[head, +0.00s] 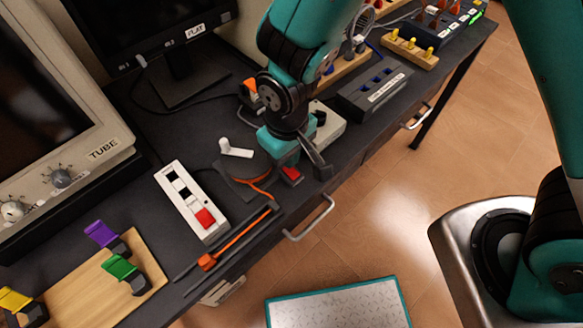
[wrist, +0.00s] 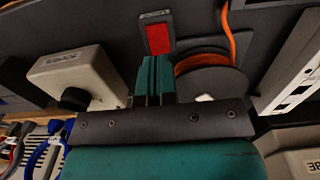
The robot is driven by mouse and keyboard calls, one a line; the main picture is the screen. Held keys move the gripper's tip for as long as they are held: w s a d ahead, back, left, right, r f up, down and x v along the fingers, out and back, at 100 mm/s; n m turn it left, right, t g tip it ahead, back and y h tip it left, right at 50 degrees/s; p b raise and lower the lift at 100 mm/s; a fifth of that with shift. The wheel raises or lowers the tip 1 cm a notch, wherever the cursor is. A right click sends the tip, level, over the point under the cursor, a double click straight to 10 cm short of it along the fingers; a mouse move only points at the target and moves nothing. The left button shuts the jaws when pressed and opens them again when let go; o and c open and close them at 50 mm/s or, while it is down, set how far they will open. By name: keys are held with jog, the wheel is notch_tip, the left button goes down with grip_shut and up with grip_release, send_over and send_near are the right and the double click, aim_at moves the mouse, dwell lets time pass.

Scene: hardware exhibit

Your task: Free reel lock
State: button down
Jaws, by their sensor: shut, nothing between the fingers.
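The cable reel (head: 240,186) sits near the front edge of the dark bench, with orange cable and a white crank handle (head: 235,150). It also shows in the wrist view (wrist: 205,78), partly hidden by my gripper. Beside it is a red lock piece (head: 291,174) in a dark frame with a small label; in the wrist view the red piece (wrist: 157,38) lies just beyond my fingertips. My gripper (head: 290,160) is shut and empty, its teal fingers (wrist: 153,66) close together beside the reel and close to the red piece. I cannot tell whether they touch it.
A white power strip (head: 186,200) with a red switch lies left of the reel. An orange-and-black rod (head: 235,238) lies along the front edge. A beige box with a black knob (wrist: 80,75) stands close beside my gripper. Monitors stand behind.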

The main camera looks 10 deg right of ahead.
jog(key=shift+f+b, duration=0.85)
jog(key=shift+f, duration=0.4)
dwell(0.8)
notch_tip(320, 180, up, 7)
jog(key=p, duration=0.6)
jog(key=shift+r, duration=0.1)
dwell(0.6)
jog(key=s+d+r+y, duration=0.1)
jog(key=s+d+r, duration=0.2)
jog(key=r, duration=0.4)
jog(key=s+d+r+y, duration=0.1)
jog(key=s+d+r, duration=0.2)
jog(key=r, duration=0.5)
jog(key=s+d+r+y, duration=0.2)
jog(key=s+d+r, duration=0.2)
jog(key=r, duration=0.4)
jog(key=shift+s+r, duration=0.2)
